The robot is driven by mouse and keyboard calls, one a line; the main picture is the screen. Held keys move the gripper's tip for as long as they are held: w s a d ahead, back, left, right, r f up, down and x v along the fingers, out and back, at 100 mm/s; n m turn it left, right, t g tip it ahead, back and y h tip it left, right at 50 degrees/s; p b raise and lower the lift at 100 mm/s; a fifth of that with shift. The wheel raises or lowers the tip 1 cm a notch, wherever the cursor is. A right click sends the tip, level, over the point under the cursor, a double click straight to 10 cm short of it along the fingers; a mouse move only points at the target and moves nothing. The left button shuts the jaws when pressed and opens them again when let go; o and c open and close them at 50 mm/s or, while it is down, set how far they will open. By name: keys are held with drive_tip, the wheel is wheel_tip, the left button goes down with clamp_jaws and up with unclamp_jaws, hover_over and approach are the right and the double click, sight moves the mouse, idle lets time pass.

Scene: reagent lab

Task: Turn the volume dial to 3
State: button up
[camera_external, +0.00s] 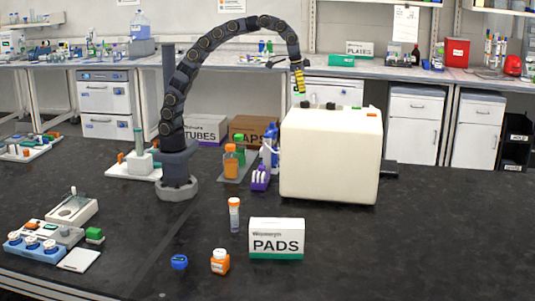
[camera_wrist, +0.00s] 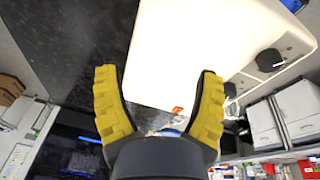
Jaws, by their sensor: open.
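A large white box-shaped device (camera_external: 330,155) stands at the right of the dark bench. Small black knobs (camera_external: 331,105) show at its top edge. The wrist view shows its white body (camera_wrist: 195,50) and, on a face at the right, a round black dial (camera_wrist: 269,60) with small marks around it. A second dark knob (camera_wrist: 230,89) is lower left of it. I cannot read the marks or tell which one is the volume dial. My gripper (camera_external: 299,89) hangs above the device's left top edge. In the wrist view my gripper (camera_wrist: 157,72) has its yellow fingers spread wide, with nothing held.
An orange part (camera_external: 371,115) is on the device's top right. A blue-and-white bottle (camera_external: 270,146) and a purple rack (camera_external: 260,178) stand close to its left. A PADS box (camera_external: 277,239) is in front. The bench's right front is clear.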

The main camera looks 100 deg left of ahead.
drive_tip(key=w+a+f+n+y, duration=0.1)
drive_tip(key=w+a+f+n, duration=0.15)
drive_tip(key=w+a, duration=0.45)
drive_tip(key=n+y, duration=0.3)
drive_tip(key=n, duration=0.1)
hover_over(331, 103)
drive_tip(key=s+d, duration=0.2)
drive_tip(key=shift+f+t, duration=0.1)
drive_tip(key=shift+t, duration=0.3)
drive_tip(key=x, duration=0.7)
drive_tip(key=shift+f, duration=0.3)
drive_tip(key=c, duration=1.1)
